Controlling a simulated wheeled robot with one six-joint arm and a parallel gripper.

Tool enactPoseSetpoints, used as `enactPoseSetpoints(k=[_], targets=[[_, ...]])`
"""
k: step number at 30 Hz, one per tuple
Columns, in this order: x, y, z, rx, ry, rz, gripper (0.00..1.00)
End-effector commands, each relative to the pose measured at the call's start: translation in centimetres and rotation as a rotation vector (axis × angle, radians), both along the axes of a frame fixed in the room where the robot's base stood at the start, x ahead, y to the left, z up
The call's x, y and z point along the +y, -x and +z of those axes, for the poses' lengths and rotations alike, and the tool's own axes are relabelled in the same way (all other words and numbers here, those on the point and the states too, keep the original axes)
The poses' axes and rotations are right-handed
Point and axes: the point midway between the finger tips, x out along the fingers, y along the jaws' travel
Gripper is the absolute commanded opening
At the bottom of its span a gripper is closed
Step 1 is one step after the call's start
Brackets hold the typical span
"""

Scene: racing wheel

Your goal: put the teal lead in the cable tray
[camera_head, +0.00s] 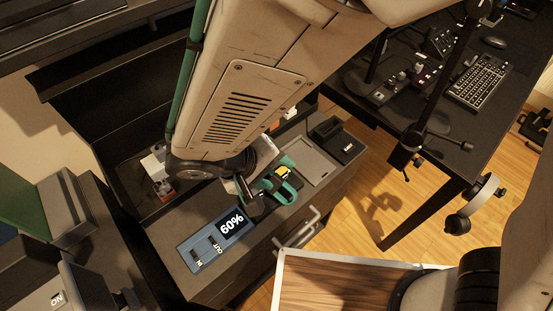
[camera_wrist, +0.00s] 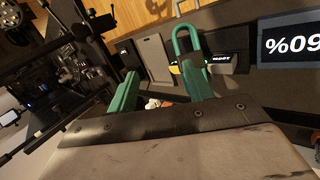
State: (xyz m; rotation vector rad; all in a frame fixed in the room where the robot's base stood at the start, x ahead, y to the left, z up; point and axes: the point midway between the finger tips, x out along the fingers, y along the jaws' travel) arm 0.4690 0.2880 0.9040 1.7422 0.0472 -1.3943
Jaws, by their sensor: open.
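A teal loop (camera_head: 285,193), which looks like the teal lead, lies on the dark counter beside a small black and yellow item (camera_head: 283,173). It also shows in the wrist view (camera_wrist: 181,30), just beyond the right finger. My gripper (camera_wrist: 160,72) is open, with two teal fingers apart and nothing visible held between them. Its right finger overlaps the near part of the loop in the picture; I cannot tell whether they touch. A shallow grey rectangular tray (camera_head: 311,160), possibly the cable tray, lies right of the loop; it also shows in the wrist view (camera_wrist: 155,57).
A blue panel reading 60% (camera_head: 218,236) lies left of the loop. A black box (camera_head: 338,140) stands beyond the grey tray. A desk with a keyboard (camera_head: 478,82) stands at the upper right.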

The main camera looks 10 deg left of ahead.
Motion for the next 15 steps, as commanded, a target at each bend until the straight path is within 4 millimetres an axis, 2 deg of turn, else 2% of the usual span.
enactPoseSetpoints(k=[1,3,6,15], targets=[[1.2,1.1,-1.2,-0.012,0.014,0.039,0.51],[2.3,2.0,-2.3,-0.027,0.019,0.069,0.51],[3.0,2.6,-3.2,-0.039,0.023,0.093,0.51],[1.7,1.2,-5.8,-0.042,0.025,0.095,0.51]])
